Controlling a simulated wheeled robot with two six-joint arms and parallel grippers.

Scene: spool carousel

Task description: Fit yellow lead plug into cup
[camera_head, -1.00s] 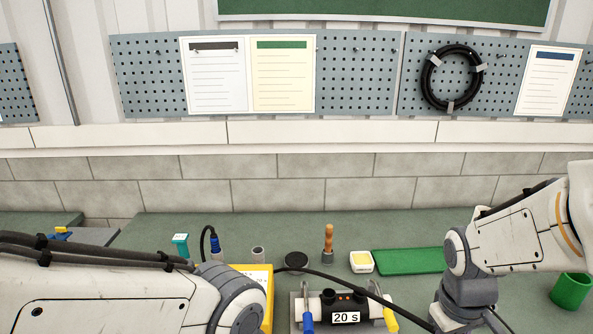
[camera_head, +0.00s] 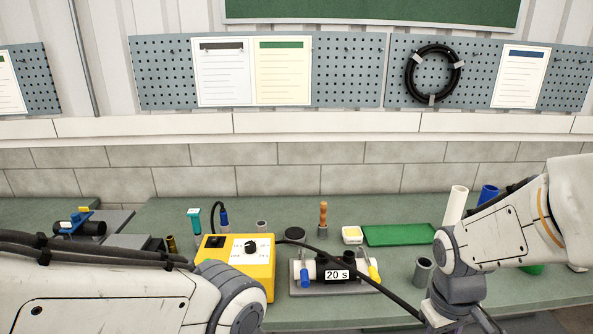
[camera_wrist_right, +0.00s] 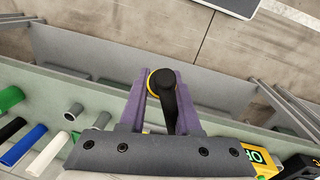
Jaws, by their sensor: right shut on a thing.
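In the right wrist view my right gripper (camera_wrist_right: 164,84) is shut on the yellow lead plug (camera_wrist_right: 160,80), a black plug with a yellow ring, held beyond the bench's front edge. In the head view its black lead (camera_head: 360,273) runs across the bench to my right arm; that gripper is hidden below the picture. A small empty-looking grey cup (camera_head: 261,227) stands behind the yellow box. To its left the blue plug (camera_head: 224,217) stands upright in a similar grey holder. A larger grey cup (camera_head: 422,271) stands beside my right arm. My left gripper is out of view.
The yellow box (camera_head: 236,268) with a dial stands mid-bench. Right of it is a white pipe on a grey base (camera_head: 336,286) with blue and yellow clamps. A wooden-handled tool (camera_head: 323,218), green mat (camera_head: 400,235) and white tube (camera_head: 454,204) stand behind. The front right bench is partly clear.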

